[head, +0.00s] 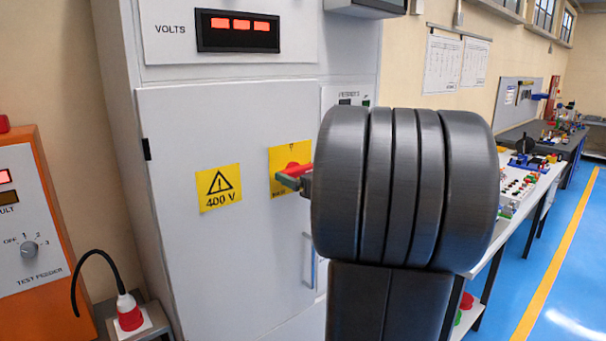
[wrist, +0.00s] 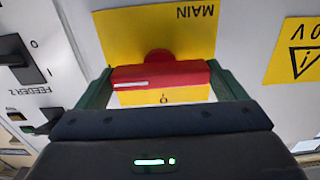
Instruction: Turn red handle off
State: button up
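The red handle (wrist: 160,75) sits on a yellow plate (wrist: 200,30) lettered MAIN. In the wrist view, where the lettering is upside down, its bar lies across the picture with a short white mark on it. My gripper (wrist: 160,72) is at the handle, with one green finger at each end of the bar. No clear gap shows between fingers and bar, but whether they press on it I cannot tell. In the head view, part of the handle (head: 293,176) shows left of my dark wrist, which hides most of my gripper and part of the yellow plate (head: 281,158).
The handle is on a grey cabinet (head: 200,130) with a 400 V sign (head: 219,188) and a red VOLTS display (head: 238,31). A black feeder switch (wrist: 20,60) is near the handle. An orange test feeder (head: 30,220) stands left; a workbench (head: 520,190) stands right.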

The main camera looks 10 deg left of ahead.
jog(key=c, duration=0.4)
jog(key=b, duration=0.3)
jog(key=shift+f+n, duration=0.3)
jog(key=shift+n, duration=0.1)
jog(key=n+b, duration=1.7)
jog(key=b, duration=1.6)
jog(key=shift+r, duration=0.2)
jog(key=shift+b, duration=0.35)
